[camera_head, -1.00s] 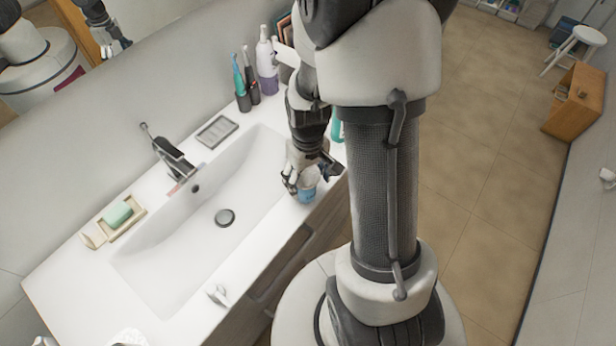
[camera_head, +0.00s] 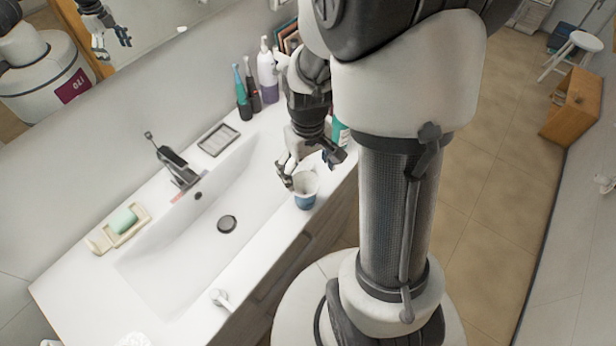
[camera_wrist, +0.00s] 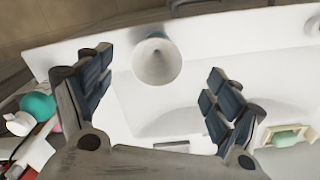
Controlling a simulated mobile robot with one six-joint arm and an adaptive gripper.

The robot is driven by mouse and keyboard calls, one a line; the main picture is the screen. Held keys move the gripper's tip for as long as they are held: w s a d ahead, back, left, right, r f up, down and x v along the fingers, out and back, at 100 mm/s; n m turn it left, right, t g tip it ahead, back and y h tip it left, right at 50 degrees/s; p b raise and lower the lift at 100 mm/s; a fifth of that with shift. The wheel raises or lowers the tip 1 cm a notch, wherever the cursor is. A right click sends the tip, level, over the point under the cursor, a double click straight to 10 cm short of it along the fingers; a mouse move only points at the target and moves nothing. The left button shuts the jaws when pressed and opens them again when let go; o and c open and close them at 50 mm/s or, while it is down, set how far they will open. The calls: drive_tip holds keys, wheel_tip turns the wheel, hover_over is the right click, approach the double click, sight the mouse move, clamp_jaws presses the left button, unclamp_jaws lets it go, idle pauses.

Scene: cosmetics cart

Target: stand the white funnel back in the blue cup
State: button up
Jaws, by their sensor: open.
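The white funnel (camera_head: 306,181) stands roughly upright with its wide mouth up, directly above the blue cup (camera_head: 305,202) on the counter's front edge by the basin. It appears seated in the cup; its lower end is hidden. My gripper (camera_head: 311,170) is open and empty, just above and behind the funnel. In the wrist view, the fingers of my gripper (camera_wrist: 158,78) are spread wide, apart from the funnel.
The white basin (camera_head: 180,245) lies to the left of the cup, with a dark faucet (camera_head: 177,165) behind it. A soap dish (camera_head: 120,228) is at the left. Toothbrushes (camera_head: 243,95) and a pump bottle (camera_head: 267,70) stand at the back. A green-labelled bottle (camera_head: 341,133) is near my gripper.

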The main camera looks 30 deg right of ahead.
drive_tip(key=s+a+r+t, duration=0.2)
drive_tip(key=a+r, duration=0.2)
drive_tip(key=r, duration=0.9)
drive_tip(key=s+a+r+t, duration=0.2)
drive_tip(key=s+a+r, duration=0.4)
drive_tip(key=s, duration=0.4)
drive_tip(key=shift+a+r+n+t+p, duration=0.3)
drive_tip(key=shift+r+p, duration=0.15)
drive_tip(key=shift+r, duration=0.35)
drive_tip(key=shift+f, duration=0.1)
